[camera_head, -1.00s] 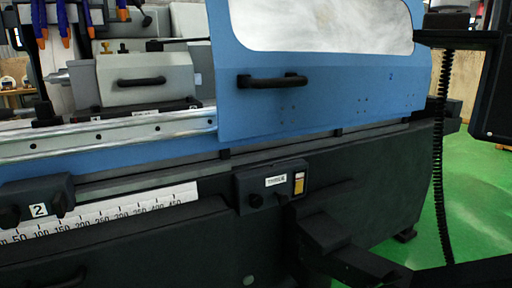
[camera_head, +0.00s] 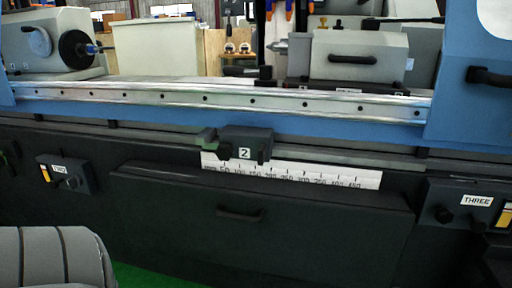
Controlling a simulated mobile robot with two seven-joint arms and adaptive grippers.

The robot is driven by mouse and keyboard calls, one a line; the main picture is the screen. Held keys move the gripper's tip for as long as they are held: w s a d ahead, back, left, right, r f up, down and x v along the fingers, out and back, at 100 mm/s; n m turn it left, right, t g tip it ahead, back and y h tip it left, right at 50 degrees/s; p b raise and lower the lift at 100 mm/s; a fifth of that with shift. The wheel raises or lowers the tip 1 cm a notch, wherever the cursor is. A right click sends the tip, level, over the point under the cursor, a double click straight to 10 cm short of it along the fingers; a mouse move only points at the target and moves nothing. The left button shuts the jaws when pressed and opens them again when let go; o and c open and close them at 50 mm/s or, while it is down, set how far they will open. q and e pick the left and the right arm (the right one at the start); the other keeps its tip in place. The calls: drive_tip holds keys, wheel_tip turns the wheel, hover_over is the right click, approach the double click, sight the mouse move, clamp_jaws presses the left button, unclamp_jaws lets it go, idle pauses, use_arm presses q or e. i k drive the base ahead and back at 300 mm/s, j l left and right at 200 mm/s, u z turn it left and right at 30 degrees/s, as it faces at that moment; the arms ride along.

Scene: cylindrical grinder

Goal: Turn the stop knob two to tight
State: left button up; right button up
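A small dark block labelled "2" (camera_head: 244,153) sits on the front rail of the grinder, near the middle of the head view. A dark knob (camera_head: 225,151) shows on its left side and another (camera_head: 262,156) on its right. I cannot tell from this picture how tight either knob is. A white scale strip (camera_head: 310,174) runs along the machine just below and to the right of the block. Neither of my grippers is in view, and nothing is touching the block.
A panel labelled "TWO" (camera_head: 85,178) is at left, a panel labelled "THREE" (camera_head: 448,194) at right. A dark cover with a handle (camera_head: 240,215) lies below the block. A grey ribbed shape (camera_head: 82,265), unclear what, fills the lower left corner. A blue door (camera_head: 462,105) stands at right.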

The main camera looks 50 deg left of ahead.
sight(224, 152)
drive_tip(key=u, duration=1.55)
